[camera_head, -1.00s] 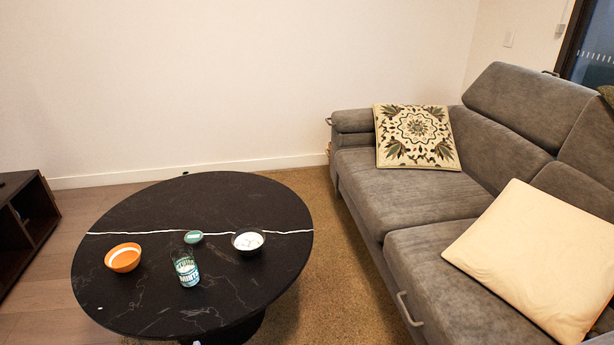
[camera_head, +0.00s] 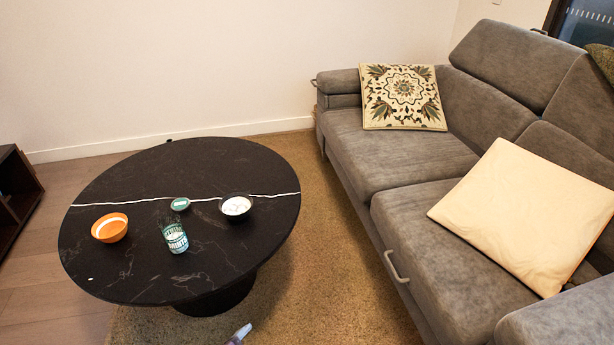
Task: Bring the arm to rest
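A small pale blue and white tip (camera_head: 240,334) shows at the bottom edge, left of centre, below the round black table (camera_head: 110,270). It slants up to the right and seems to be the end of my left gripper; the rest is cut off by the frame. I cannot see whether it is open or holds anything. It looks apart from the table. My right gripper is not in view.
A grey sofa (camera_head: 400,160) stands right. Brown rug (camera_head: 335,280) lies between.

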